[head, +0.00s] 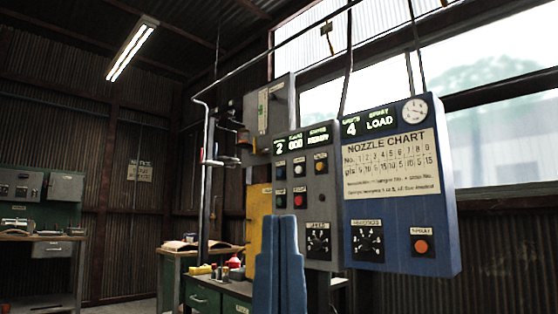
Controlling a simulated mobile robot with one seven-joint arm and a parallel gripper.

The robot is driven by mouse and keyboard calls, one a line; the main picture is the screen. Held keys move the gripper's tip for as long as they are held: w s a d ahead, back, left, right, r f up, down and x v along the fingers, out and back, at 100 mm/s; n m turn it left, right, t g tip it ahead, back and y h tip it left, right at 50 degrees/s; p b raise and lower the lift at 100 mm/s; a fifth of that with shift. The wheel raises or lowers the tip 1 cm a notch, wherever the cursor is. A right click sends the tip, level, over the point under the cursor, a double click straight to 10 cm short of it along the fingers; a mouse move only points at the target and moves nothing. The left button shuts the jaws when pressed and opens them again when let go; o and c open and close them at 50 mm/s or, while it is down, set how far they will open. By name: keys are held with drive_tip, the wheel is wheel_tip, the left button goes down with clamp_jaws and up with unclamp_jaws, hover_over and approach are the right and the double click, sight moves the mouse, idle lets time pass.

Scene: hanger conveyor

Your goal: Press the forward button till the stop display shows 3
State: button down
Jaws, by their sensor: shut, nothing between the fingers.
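A grey control panel (322,225) hangs in the middle of the head view. Its green-lit display strip (303,141) shows a 2 at the left end, with blurred words beside it. Below are two rows of small buttons, among them a white one (299,171), an orange one (320,166) and a red one (300,198). Their labels are too small to read, so I cannot tell which is forward. My gripper (281,218), blue with two upright fingers, is shut and empty. It appears low in front of the panel's left edge, below the buttons, and overlaps nothing of them.
A blue panel (400,215) adjoins on the right, with a display showing 4 and LOAD, a nozzle chart (390,165), a dial and an orange button (421,246). A green workbench (205,298) stands behind at left. An overhead rail (270,55) runs above.

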drive_tip(key=shift+r, duration=0.1)
wheel_tip(320, 180, up, 42)
drive_tip(key=p, duration=4.2)
